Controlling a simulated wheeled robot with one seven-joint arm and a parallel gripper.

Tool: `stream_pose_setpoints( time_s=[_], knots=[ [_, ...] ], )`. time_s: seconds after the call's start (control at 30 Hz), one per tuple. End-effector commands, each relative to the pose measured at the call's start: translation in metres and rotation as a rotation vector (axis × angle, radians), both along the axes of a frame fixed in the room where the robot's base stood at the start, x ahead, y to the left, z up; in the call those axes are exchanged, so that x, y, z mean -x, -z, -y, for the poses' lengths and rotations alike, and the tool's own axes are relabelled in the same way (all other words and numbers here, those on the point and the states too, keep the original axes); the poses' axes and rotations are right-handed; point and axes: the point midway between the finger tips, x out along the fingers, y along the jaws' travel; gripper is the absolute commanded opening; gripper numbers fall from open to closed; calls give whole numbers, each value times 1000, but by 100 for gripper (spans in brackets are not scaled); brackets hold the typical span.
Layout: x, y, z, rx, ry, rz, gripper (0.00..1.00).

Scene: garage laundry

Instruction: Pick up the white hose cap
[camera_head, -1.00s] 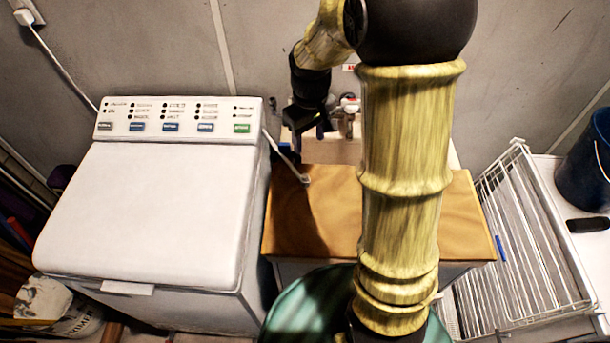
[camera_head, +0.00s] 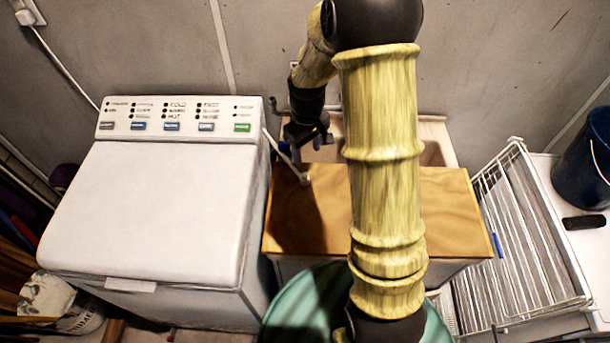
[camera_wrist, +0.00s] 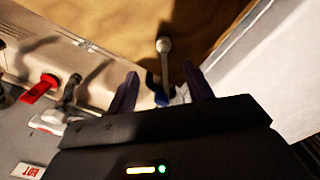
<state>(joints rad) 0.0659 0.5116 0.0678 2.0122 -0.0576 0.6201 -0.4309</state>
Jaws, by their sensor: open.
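A thin white hose (camera_head: 284,154) runs from beside the washer to the wooden top, ending in a small pale rounded cap (camera_head: 304,179). In the wrist view the pale cap (camera_wrist: 163,45) lies just beyond my fingertips, over the wood, with its stem running back between the fingers. Blue and white parts (camera_wrist: 180,95) show between the fingers; I cannot tell exactly what they are. My gripper (camera_head: 315,138) is open, just behind the cap in the head view. In the wrist view the two dark fingers (camera_wrist: 162,88) stand apart, with no clear grip on anything.
The white washer (camera_head: 150,205) stands left of the wooden top (camera_head: 390,215). A red tap handle (camera_wrist: 40,88) and metal fittings are at the wrist view's left. A green bin (camera_head: 300,305) is in front. A white wire rack (camera_head: 525,240) and blue bucket (camera_head: 585,165) are right.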

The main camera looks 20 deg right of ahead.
Motion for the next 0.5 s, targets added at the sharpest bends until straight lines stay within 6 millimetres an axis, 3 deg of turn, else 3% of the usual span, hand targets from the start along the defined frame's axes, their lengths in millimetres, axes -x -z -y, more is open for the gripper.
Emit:
stream_pose_setpoints(
  time_s=[0.3,0.5],
  knots=[
    [1,47,-1,0,-1,-3,51],
    [0,52,-1,0,-1,1,51]
  ],
)
